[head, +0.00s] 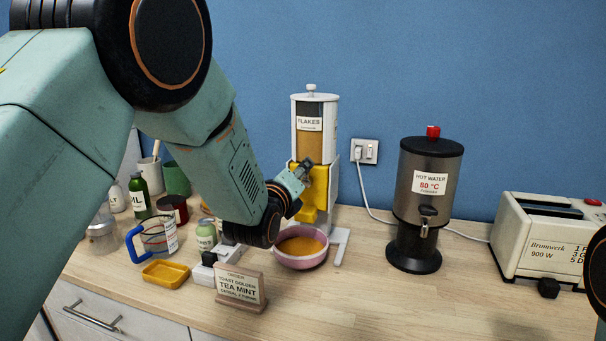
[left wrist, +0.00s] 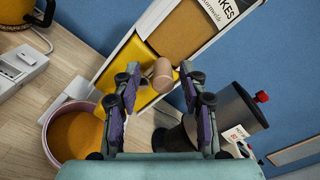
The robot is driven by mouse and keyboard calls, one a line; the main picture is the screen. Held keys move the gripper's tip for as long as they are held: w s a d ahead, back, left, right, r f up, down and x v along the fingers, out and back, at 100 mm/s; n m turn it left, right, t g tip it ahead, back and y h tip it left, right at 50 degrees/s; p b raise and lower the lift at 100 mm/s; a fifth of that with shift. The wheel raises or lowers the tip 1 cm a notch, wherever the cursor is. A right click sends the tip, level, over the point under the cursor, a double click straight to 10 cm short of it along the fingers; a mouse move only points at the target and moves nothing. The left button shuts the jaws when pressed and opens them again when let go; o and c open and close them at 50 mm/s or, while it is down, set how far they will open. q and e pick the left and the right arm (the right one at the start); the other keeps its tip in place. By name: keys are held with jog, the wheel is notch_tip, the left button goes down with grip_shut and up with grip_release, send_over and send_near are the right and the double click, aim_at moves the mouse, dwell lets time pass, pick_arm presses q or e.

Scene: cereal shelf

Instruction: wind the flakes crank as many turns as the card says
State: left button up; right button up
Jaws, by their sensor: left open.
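The flakes dispenser (head: 316,135) stands against the blue wall, with golden flakes behind its clear front and a yellow lower part. Its crank knob (left wrist: 162,76), a rounded brown piece, shows in the left wrist view. My left gripper (head: 303,170) is at the dispenser's yellow front. In the left wrist view my left gripper (left wrist: 160,84) is open, its fingers on either side of the knob, with gaps visible. The order card (head: 240,287) stands at the counter's front; its cereal line is too small to read surely. My right gripper is out of view.
A pink bowl (head: 300,260) with golden contents sits below the dispenser. A hot water urn (head: 430,200) and a toaster (head: 548,240) stand to the right. A blue-handled jug (head: 158,238), yellow tray (head: 166,274) and several jars crowd the left. The front right counter is clear.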

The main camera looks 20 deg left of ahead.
pick_arm(q)
jog(key=shift+s+d, duration=0.1)
jog(key=s, duration=0.7)
dwell(0.5)
jog(key=shift+f, duration=0.1)
